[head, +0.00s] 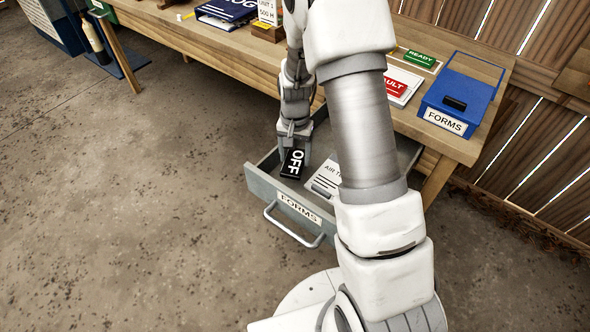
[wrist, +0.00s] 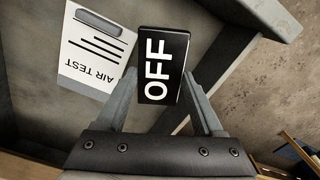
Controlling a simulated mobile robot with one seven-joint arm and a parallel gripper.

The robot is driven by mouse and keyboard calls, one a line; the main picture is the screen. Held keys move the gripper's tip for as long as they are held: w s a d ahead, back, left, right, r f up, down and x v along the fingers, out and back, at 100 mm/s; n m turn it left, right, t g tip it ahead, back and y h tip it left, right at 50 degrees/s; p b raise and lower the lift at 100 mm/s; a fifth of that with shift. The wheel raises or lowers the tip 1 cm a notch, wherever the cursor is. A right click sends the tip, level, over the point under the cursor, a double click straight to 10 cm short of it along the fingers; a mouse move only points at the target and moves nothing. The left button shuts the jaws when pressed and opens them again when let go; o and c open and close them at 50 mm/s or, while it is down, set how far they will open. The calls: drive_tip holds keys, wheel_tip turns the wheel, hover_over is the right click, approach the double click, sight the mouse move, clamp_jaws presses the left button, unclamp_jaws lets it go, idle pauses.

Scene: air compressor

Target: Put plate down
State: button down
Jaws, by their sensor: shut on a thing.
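A black plate with white "OFF" lettering (head: 293,163) is held by my gripper (head: 295,150) inside the outline of the open drawer in the head view. In the wrist view the plate (wrist: 163,66) sits between the two fingertips of my gripper (wrist: 159,88), which is shut on it. The open grey drawer (head: 262,189) carries a "FORMS" label on its front. Whether the plate touches the drawer floor I cannot tell. A white "AIR TEST" sheet (wrist: 92,50) lies in the drawer beside the plate; my arm partly hides it in the head view (head: 324,180).
The wooden bench (head: 220,46) stands above the drawer. On it are a blue "FORMS" box (head: 455,95), a red-labelled card (head: 401,84), a green "READY" plate (head: 420,59) and a dark blue book (head: 228,12). The concrete floor left of the drawer is clear.

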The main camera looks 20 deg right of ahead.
sight(293, 162)
drive_tip(key=shift+s+a+f, duration=0.35)
drive_tip(key=shift+s, duration=0.05)
drive_tip(key=shift+f+b, duration=0.55)
drive_tip(key=shift+f, duration=1.35)
drive_tip(key=shift+f, duration=0.2)
drive_tip(key=shift+c, duration=1.5)
unclamp_jaws()
drive_tip(key=shift+r, duration=0.15)
